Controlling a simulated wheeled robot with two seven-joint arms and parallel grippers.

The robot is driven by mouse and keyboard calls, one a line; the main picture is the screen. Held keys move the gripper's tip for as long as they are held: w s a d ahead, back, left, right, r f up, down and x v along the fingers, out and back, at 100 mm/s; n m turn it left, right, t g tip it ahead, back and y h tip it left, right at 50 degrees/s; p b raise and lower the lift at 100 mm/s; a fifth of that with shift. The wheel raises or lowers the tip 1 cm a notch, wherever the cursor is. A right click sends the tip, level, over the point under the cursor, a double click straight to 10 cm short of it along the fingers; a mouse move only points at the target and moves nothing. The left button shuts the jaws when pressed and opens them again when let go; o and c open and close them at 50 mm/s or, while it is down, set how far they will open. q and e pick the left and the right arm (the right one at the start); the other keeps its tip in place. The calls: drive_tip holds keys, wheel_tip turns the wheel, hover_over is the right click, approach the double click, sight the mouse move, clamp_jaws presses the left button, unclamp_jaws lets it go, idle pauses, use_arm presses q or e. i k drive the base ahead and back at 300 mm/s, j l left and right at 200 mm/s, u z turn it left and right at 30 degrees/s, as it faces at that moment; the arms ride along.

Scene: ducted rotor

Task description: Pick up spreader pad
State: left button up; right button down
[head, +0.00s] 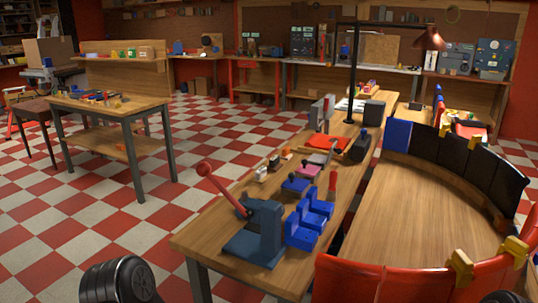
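I cannot tell for sure which object is the spreader pad. Small parts lie on the long wooden bench (215,238), among them a purple-blue part (296,184), a pink part (308,171) and small white and orange pieces (261,174). A curved duct wall stands at the right, with red panels (350,279), black panels (484,169) and a blue panel (397,135). Yellow clamps (461,266) sit on its rim. Neither of my grippers shows. A dark ribbed shape at the lower left may be part of my own arm.
A blue-grey lever press (262,235) with a red handle and blue blocks (303,228) fill the bench's near end. A black lamp post (353,75) rises from the bench. A separate table (110,106) stands at the left. The checkered floor between is open.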

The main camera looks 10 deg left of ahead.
sight(286, 155)
drive_tip(key=u, duration=1.95)
drive_tip(key=i+u, duration=0.15)
drive_tip(key=i+j, duration=0.15)
drive_tip(key=i, duration=1.9)
drive_tip(key=i+l+z, duration=0.15)
drive_tip(key=i+z, duration=0.6)
drive_tip(key=z, duration=0.15)
drive_tip(key=i+j+z, duration=0.1)
drive_tip(key=i+z, duration=0.35)
drive_tip(key=i+j+z, duration=0.25)
drive_tip(key=z, duration=0.15)
drive_tip(key=i+l+z, duration=0.25)
drive_tip(key=i+z, duration=0.2)
drive_tip(key=i, duration=0.45)
drive_tip(key=i+j+z, duration=0.1)
drive_tip(key=i+z, duration=0.35)
drive_tip(key=i, duration=0.5)
drive_tip(key=i+u, duration=0.15)
drive_tip(key=i, duration=0.75)
drive_tip(key=i+l+u, duration=0.2)
drive_tip(key=i, duration=0.7)
drive_tip(key=j+z, duration=0.1)
drive_tip(key=z, duration=3.25)
